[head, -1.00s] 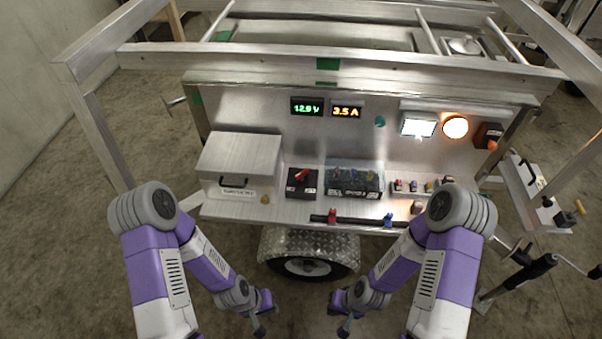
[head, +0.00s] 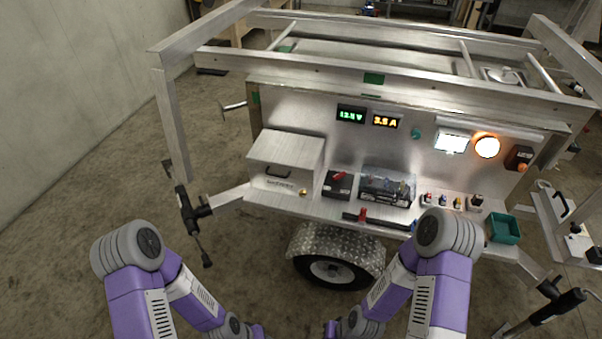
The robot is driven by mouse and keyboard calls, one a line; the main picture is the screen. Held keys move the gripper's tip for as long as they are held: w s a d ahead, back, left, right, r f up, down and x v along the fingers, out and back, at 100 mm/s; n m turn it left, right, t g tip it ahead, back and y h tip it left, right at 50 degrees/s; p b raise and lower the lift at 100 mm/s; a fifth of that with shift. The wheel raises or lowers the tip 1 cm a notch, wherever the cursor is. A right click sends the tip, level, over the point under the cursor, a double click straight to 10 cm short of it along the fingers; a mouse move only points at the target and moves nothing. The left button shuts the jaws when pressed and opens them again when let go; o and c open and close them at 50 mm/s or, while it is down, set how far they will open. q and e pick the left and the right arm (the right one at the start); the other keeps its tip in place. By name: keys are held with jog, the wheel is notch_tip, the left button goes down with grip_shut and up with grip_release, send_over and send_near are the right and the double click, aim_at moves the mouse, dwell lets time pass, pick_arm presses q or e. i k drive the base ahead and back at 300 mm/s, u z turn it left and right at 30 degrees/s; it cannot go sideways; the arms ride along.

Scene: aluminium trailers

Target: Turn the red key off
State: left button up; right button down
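The red key (head: 338,176) sits on top of a black switch box (head: 337,190) on the trailer's shelf, between a metal box and a clear-covered fuse block. It is small, and I cannot read its exact setting. The green volt display (head: 351,114) and the orange amp display (head: 385,121) are lit. My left gripper (head: 258,332) and my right gripper (head: 331,331) are low at the picture's bottom edge, well below and apart from the key. Both are mostly cut off, so their opening does not show.
A metal box (head: 286,160) stands left of the switch box. The clear-covered fuse block (head: 387,187) stands to its right. A black rail (head: 385,222) with a red clip runs along the shelf's front edge. A green bin (head: 503,229) is at right. A wheel (head: 335,272) is below.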

aim_at(337, 177)
jog(key=u, duration=0.5)
jog(key=i, duration=0.7)
jog(key=z, duration=1.55)
